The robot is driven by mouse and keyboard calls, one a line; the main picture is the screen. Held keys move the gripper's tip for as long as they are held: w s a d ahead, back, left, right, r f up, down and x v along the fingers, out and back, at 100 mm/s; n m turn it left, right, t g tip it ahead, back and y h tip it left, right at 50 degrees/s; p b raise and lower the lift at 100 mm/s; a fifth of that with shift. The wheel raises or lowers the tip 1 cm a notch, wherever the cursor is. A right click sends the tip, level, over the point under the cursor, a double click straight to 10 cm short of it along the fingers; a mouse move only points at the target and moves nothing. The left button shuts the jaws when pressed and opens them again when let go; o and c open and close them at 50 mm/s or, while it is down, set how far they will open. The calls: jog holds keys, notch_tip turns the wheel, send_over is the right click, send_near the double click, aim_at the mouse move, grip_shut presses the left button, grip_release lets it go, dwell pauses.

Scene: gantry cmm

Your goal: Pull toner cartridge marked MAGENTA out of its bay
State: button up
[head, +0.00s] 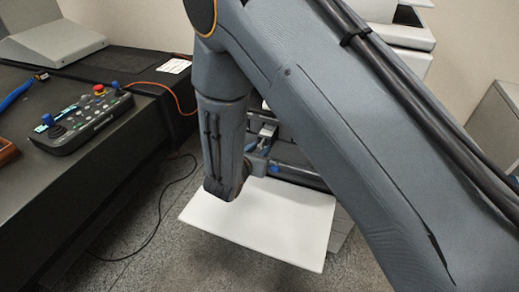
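A white printer stands behind my arm, with its white front panel (275,225) folded down flat. Above the panel a dark opening (290,157) shows in part, with dark horizontal parts and small blue and pale grey pieces inside. I cannot make out a MAGENTA marking or tell which piece is the magenta cartridge. My arm crosses the view and bends down in front of the opening. My gripper (263,158) is at the opening, above the panel's far edge, mostly hidden by my wrist; its fingers cannot be made out.
A dark bench (90,190) fills the left side, carrying a control box (85,120) with joysticks and a red button. An orange cable (165,88) runs from it. A black cable (150,235) lies on the grey floor. A grey cabinet (497,125) stands at right.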

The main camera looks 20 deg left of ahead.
jog(key=shift+s, duration=0.1)
jog(key=v, duration=0.7)
jog(key=shift+s+r+b, duration=0.15)
jog(key=shift+s+b, duration=0.15)
dwell(0.3)
